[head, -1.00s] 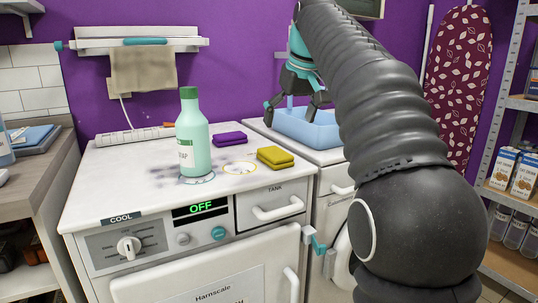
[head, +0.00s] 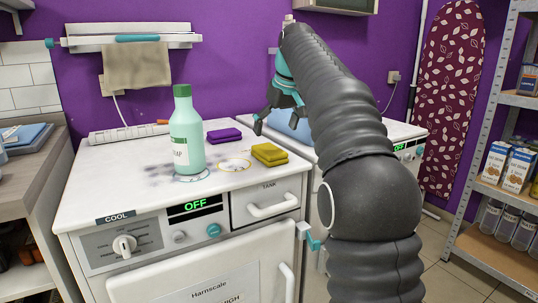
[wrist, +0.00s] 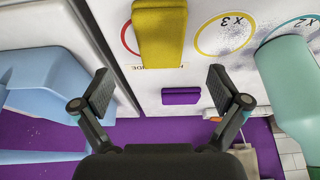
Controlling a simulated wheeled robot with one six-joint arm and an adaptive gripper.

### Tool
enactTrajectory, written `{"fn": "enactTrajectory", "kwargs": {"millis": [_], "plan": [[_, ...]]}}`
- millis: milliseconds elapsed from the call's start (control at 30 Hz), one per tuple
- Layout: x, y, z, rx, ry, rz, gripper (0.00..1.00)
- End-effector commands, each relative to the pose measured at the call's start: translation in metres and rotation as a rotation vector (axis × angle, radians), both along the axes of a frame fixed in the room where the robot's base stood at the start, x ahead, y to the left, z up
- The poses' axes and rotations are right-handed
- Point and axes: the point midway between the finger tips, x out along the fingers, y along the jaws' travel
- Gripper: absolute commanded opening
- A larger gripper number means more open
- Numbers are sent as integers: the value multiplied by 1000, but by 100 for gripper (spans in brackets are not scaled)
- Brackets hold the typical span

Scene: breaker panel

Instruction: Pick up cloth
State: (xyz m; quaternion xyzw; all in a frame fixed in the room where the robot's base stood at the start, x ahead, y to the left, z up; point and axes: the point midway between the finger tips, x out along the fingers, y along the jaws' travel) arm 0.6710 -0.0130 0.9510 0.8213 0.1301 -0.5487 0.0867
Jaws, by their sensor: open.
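A folded yellow cloth (head: 269,154) lies on the white machine top near its right edge. A folded purple cloth (head: 224,136) lies behind it to the left. A beige cloth (head: 138,66) hangs from the wall rack. My gripper (head: 277,120) is open and empty, above the right rear of the machine top, behind the yellow cloth. In the wrist view, my open fingers (wrist: 160,90) are spread wide; the yellow cloth (wrist: 160,32) is at the top, and the purple cloth (wrist: 181,96) shows between the fingers, apart from them.
A green soap bottle (head: 186,133) stands left of the cloths, upright. A blue basin (head: 293,125) sits behind my gripper on the neighbouring machine, partly hidden by my arm. Shelves (head: 500,190) stand at the right. Dark smudges mark the machine top around the bottle.

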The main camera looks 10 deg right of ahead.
Motion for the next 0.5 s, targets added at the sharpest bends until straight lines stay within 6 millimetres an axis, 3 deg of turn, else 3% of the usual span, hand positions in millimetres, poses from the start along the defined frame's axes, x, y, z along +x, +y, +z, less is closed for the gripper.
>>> {"fn": "enactTrajectory", "kwargs": {"millis": [267, 500], "plan": [[7, 3, -18, 0, 1, 0, 98], [21, 8, -47, 0, 3, 1, 98]]}}
